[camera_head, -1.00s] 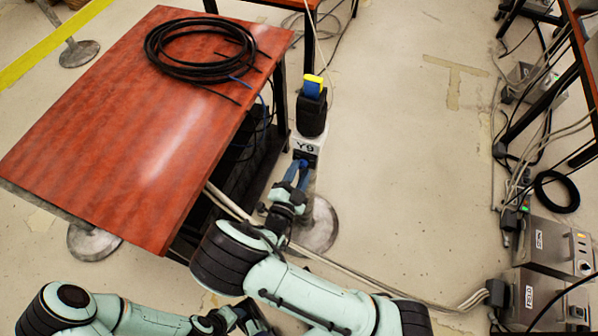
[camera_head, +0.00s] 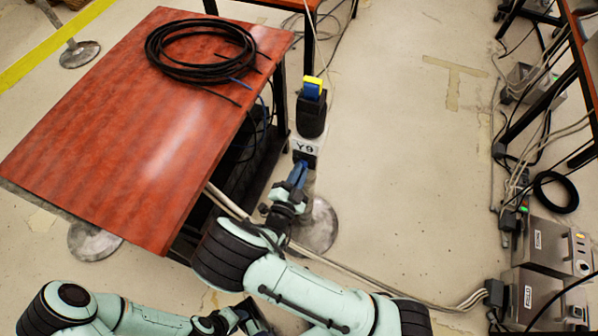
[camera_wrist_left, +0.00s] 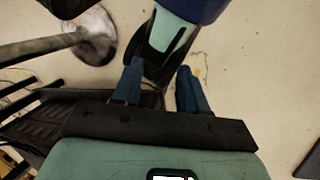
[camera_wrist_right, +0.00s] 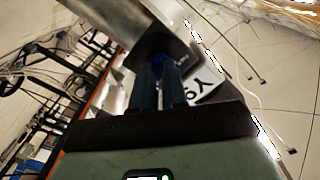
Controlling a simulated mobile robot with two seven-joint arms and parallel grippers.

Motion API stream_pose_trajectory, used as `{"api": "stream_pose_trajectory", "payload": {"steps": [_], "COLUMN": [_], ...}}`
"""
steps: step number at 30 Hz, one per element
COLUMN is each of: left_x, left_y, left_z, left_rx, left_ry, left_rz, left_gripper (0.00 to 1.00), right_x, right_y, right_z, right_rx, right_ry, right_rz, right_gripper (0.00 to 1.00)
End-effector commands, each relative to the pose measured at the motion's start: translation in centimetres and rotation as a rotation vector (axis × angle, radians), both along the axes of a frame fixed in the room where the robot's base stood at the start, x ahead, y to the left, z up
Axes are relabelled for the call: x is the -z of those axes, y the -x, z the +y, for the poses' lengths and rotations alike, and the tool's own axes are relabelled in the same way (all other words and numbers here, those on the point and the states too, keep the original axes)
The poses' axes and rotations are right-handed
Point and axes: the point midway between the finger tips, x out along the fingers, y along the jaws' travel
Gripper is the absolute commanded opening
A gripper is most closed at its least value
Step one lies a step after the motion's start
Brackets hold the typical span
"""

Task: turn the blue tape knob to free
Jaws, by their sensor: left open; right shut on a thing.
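The right gripper (camera_head: 300,168) reaches the post below the white "Y9" label (camera_head: 305,148), its two blue fingers close together. In the right wrist view the fingers (camera_wrist_right: 158,80) are shut on the blue tape knob (camera_wrist_right: 159,62), of which only a small dark-blue part shows between the fingertips. The knob's marks and angle are hidden. The Y9 label shows tilted in the right wrist view (camera_wrist_right: 198,88). My left gripper (camera_wrist_left: 156,80) is open and empty, low over the floor; it shows at the bottom of the head view (camera_head: 250,318).
A red-brown table (camera_head: 150,120) with a coiled black cable (camera_head: 200,50) stands left of the post. A black holder (camera_head: 311,118) with a blue and yellow block (camera_head: 313,88) tops the post. Grey boxes (camera_head: 545,295) stand at right. The floor between is mostly clear.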

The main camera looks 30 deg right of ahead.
Motion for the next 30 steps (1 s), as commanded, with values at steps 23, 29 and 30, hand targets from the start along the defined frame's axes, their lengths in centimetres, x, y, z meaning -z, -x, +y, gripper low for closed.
{"api": "stream_pose_trajectory", "payload": {"steps": [23, 29, 30], "left_x": [-3.2, -3.8, -3.9], "left_y": [2.0, 2.2, 2.2], "left_z": [-0.4, -0.4, -0.4], "left_rx": [0.019, 0.021, 0.021], "left_ry": [0.017, 0.018, 0.019], "left_rz": [0.06, 0.069, 0.07], "left_gripper": [0.43, 0.43, 0.43], "right_x": [-0.2, -0.3, -0.3], "right_y": [0.0, -0.1, -0.1], "right_z": [-0.1, -0.1, -0.1], "right_rx": [0.003, 0.003, 0.003], "right_ry": [0.455, 0.579, 0.604], "right_rz": [0.53, 0.674, 0.703], "right_gripper": [0.0, 0.0, 0.0]}}
